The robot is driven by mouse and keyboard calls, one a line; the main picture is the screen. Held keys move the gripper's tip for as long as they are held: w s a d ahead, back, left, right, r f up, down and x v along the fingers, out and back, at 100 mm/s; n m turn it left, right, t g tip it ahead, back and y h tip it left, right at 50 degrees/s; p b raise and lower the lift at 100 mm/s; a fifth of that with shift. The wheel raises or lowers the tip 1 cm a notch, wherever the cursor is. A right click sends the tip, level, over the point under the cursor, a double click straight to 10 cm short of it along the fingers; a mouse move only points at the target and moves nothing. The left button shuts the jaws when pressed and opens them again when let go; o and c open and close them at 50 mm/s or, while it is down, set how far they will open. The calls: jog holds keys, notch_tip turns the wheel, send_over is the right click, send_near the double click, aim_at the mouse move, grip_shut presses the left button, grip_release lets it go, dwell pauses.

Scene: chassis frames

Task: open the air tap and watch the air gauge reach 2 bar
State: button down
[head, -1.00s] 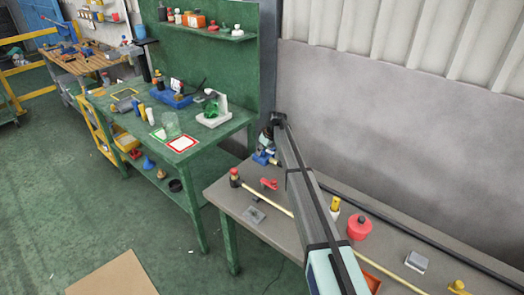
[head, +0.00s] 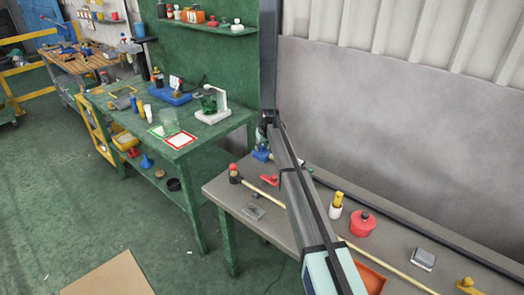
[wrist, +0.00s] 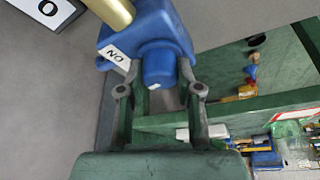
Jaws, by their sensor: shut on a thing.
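A blue tap body (wrist: 155,28) with a brass-coloured pipe (wrist: 108,10) fills the top of the wrist view. It bears a small white label with two black letters, seen turned. My gripper (wrist: 150,72) is shut on its rounded blue knob (wrist: 158,66), one finger on each side. In the head view the blue tap (head: 261,153) shows small at the back of the grey bench, partly behind my arm, which hides the gripper there. No air gauge dial or needle can be made out in either view.
A white plate (wrist: 47,8) with a black mark lies near the tap. The grey bench (head: 225,190) carries a long pale rod (head: 390,273), a red pot (head: 362,222) and a grey box (head: 423,259). A green table (head: 205,145) stands to the left, with open floor before it.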

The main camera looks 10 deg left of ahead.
jog(key=m+h+b, duration=0.1)
jog(key=m, duration=0.2)
jog(key=m+h+b, duration=0.1)
jog(key=m+b, duration=0.1)
jog(key=m, duration=0.1)
jog(key=shift+a+f+t+b, duration=0.1)
jog(key=shift+f+t+b, duration=0.1)
jog(key=shift+t+b, duration=0.1)
jog(key=m+h+b, duration=0.1)
jog(key=m, duration=0.2)
jog(key=shift+m+h+b, duration=0.3)
jog(key=shift+m+h, duration=0.1)
jog(key=shift+r+m+g+h+b, duration=0.1)
jog(key=shift+m+g+h+b, duration=0.4)
jog(key=shift+m, duration=0.8)
jog(key=c, duration=0.8)
grip_release()
jog(key=shift+r, duration=0.15)
jog(key=v, duration=1.1)
jog(key=shift+s+r, duration=0.25)
jog(key=shift+r, duration=0.1)
